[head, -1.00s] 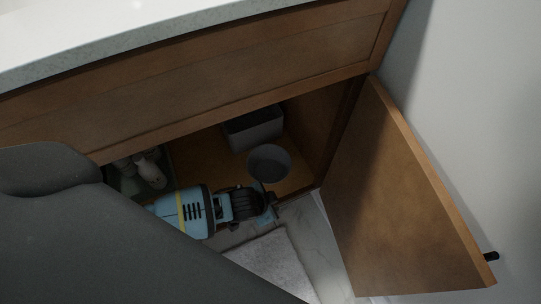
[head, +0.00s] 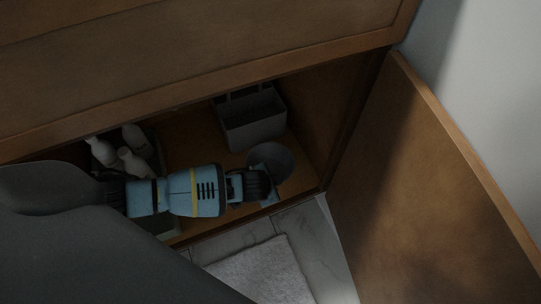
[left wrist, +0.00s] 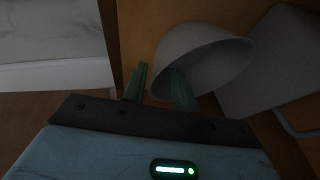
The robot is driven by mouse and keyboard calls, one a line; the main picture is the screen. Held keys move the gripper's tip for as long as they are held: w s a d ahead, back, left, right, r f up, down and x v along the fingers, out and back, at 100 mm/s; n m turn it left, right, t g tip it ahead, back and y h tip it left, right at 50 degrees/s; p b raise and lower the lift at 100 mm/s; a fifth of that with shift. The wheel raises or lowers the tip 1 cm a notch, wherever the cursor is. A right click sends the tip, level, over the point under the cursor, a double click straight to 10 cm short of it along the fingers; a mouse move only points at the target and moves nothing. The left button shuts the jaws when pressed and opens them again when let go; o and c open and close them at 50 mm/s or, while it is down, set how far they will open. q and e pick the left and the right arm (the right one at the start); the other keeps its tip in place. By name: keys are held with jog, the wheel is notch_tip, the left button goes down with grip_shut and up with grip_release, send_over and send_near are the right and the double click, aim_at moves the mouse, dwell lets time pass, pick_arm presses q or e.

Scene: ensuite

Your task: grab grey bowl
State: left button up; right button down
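The grey bowl (head: 277,157) sits on the cabinet floor near its front right, partly covered by my left gripper (head: 268,186) in the head view. My left gripper (left wrist: 160,86) is open there. One finger overlaps the bowl's opening and the other is outside its rim, with the near rim between them. I cannot tell whether either finger touches the bowl. My right gripper is not in view.
A grey bin (head: 252,128) stands right behind the bowl. Several white bottles (head: 135,163) stand in a container at the left. The cabinet door (head: 425,180) is open at the right. A light mat (head: 262,272) lies on the tiled floor in front.

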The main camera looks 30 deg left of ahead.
pick_arm(q)
jog(key=shift+d+b+x, duration=0.2)
jog(key=shift+b+x, duration=0.75)
jog(key=shift+x, duration=0.1)
jog(key=shift+d+b+x, duration=0.2)
jog(key=shift+b+x, duration=0.7)
jog(key=shift+x, duration=0.15)
jog(key=shift+w+f+b, duration=0.25)
jog(key=shift+f+b, duration=0.05)
jog(key=shift+f, duration=0.1)
grip_shut()
